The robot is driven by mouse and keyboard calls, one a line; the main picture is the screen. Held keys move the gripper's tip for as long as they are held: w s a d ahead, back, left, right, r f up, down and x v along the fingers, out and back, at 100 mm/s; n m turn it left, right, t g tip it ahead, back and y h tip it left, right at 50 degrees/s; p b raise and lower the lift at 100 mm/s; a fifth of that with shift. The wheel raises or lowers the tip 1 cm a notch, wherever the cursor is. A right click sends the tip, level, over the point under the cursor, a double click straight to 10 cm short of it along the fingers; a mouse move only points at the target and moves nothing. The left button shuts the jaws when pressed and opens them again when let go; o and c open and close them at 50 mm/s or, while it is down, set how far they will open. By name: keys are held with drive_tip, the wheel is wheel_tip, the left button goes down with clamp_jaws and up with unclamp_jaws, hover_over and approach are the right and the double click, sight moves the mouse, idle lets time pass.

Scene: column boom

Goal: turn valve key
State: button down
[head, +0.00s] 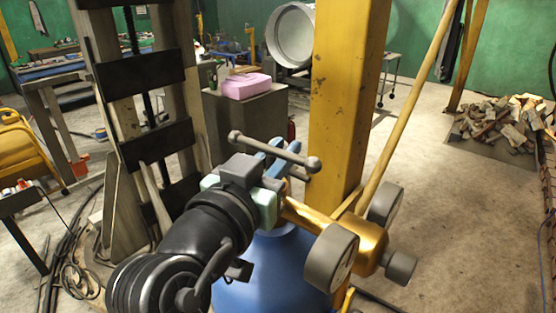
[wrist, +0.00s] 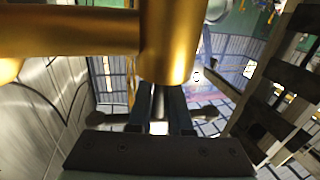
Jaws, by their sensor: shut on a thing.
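The valve key is a grey T-bar (head: 292,156) with round ball ends, slanting across the middle of the head view. My gripper (head: 272,155), with blue fingers, is shut on the key's middle, and the bar sticks out on both sides. In the wrist view my gripper (wrist: 160,110) has its two dark fingers either side of the key's pale shaft, with the bar's dark ends (wrist: 205,114) beyond them. The brass valve body (head: 305,215) lies just right of the gripper. It fills the wrist view's upper left (wrist: 165,45). The key's seat is hidden.
A blue tank (head: 270,270) stands under the valve. Grey round caps (head: 331,257) stick out from the valve. A yellow column (head: 345,95) rises close behind, with a slanted yellow bar (head: 410,105) to its right. A pink object (head: 246,86) sits on a grey cabinet.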

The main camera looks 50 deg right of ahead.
drive_tip(key=shift+s+m+g, duration=0.1)
drive_tip(key=shift+m+g, duration=0.2)
drive_tip(key=shift+g, duration=0.1)
drive_tip(key=c, duration=0.8)
unclamp_jaws()
drive_tip(key=shift+c, duration=0.2)
drive_tip(key=b+v, duration=0.5)
drive_tip(key=v, duration=0.8)
drive_tip(key=shift+f, duration=0.15)
